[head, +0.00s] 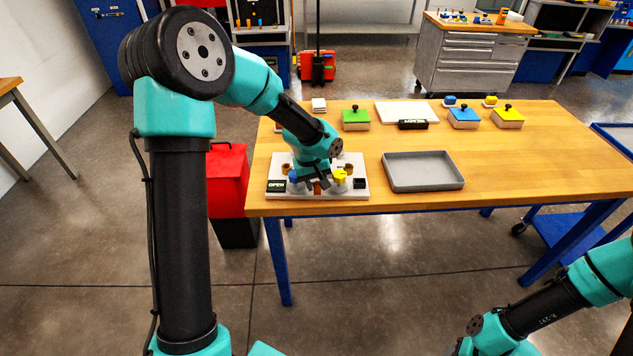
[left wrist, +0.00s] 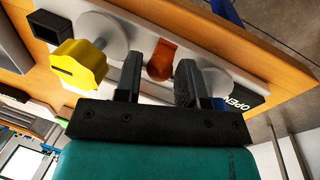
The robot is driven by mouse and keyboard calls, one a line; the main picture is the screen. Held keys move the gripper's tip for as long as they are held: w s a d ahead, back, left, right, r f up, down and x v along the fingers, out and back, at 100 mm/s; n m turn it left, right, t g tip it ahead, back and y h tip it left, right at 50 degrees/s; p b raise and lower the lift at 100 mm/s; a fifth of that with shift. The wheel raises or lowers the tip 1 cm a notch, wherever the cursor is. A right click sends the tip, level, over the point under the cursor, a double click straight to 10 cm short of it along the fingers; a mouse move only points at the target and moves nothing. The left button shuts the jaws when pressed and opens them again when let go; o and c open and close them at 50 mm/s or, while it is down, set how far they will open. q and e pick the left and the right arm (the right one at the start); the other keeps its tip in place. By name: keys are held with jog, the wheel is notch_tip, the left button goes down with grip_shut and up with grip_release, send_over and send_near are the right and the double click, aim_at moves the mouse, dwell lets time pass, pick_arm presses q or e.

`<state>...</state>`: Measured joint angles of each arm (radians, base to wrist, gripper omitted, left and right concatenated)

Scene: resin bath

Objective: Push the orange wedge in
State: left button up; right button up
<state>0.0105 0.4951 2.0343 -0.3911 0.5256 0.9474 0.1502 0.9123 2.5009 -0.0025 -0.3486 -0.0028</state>
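The orange wedge (left wrist: 162,60) shows in the left wrist view, set in the white board (left wrist: 150,25) between two round pale discs. It also shows small in the head view (head: 317,187). My left gripper (left wrist: 155,75) is open, its two dark fingers on either side of the wedge, with a gap to each. In the head view my left gripper (head: 312,178) hangs over the board and hides part of it. A yellow knob (left wrist: 80,65) is at the wedge's left in the wrist view. A blue knob (head: 293,176) is left of the gripper in the head view. My right gripper is not visible.
An OPEN label (head: 277,186) and a black block (head: 360,183) sit at the board's ends. A grey tray (head: 424,186) is to the right. Green (head: 355,125), blue (head: 464,122) and yellow (head: 508,122) handled blocks stand behind. The table's front right is clear.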

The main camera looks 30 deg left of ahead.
pick_arm(q)
jog(key=shift+f, duration=0.1)
grip_shut()
dwell(0.3)
jog(key=shift+w, duration=0.1)
jog(key=shift+w+a, duration=0.35)
jog(key=shift+w, duration=0.4)
grip_release()
notch_tip(320, 180, up, 17)
jog(key=s+a, duration=0.2)
jog(key=shift+a, duration=0.3)
